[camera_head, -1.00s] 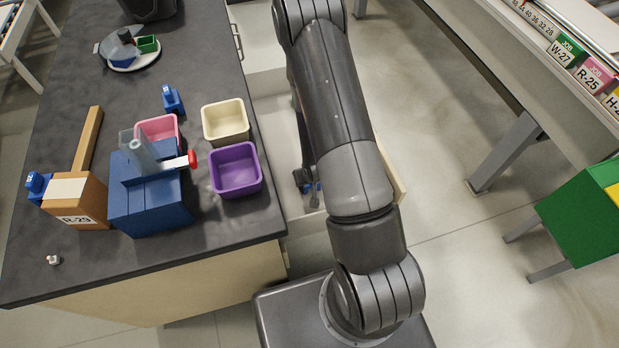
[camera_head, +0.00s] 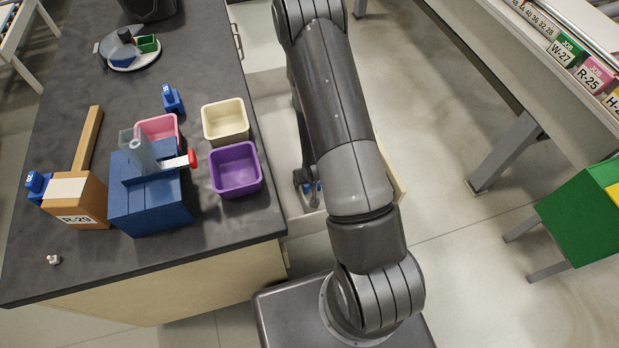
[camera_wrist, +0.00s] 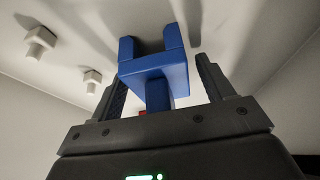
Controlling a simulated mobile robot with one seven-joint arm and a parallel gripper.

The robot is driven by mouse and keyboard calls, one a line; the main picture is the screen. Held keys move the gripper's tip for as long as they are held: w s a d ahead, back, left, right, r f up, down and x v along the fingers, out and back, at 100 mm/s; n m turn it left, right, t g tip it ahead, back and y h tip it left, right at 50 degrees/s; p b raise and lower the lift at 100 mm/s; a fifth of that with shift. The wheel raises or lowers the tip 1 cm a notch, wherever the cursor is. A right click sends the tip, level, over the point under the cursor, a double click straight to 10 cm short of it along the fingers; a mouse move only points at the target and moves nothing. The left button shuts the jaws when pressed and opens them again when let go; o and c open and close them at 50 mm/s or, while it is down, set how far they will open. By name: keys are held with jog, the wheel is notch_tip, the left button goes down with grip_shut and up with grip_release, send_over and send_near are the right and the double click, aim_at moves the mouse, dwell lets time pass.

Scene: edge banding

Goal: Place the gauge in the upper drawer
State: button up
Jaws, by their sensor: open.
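A blue gauge (camera_wrist: 153,68) with a forked end is between the fingers of my gripper (camera_wrist: 160,72) in the wrist view. The fingers are open, one on each side of it, with gaps visible. The gauge is inside a pale drawer, whose floor (camera_wrist: 75,55) shows around it; I cannot tell whether it rests flat there. In the head view, the open drawer (camera_head: 292,214) is beside the dark-topped workbench, and a small bit of blue shows in it near my gripper (camera_head: 310,188). My arm hides much of that drawer.
Two white bolt-like pieces (camera_wrist: 40,42) lie in the drawer. The bench holds a purple bin (camera_head: 236,170), a cream bin (camera_head: 225,122), a pink bin (camera_head: 158,128), a blue fixture (camera_head: 150,200), and other blue pieces (camera_head: 172,99). Another pale drawer front (camera_head: 258,40) is farther back.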

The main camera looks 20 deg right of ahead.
jog(key=v, duration=0.7)
jog(key=shift+r, duration=0.15)
notch_tip(320, 180, up, 25)
jog(key=s+a+r+t, duration=0.1)
jog(key=s+a+r, duration=0.1)
jog(key=s+r, duration=1.3)
jog(key=shift+v, duration=0.8)
jog(key=shift+o, duration=0.3)
jog(key=shift+w, duration=0.15)
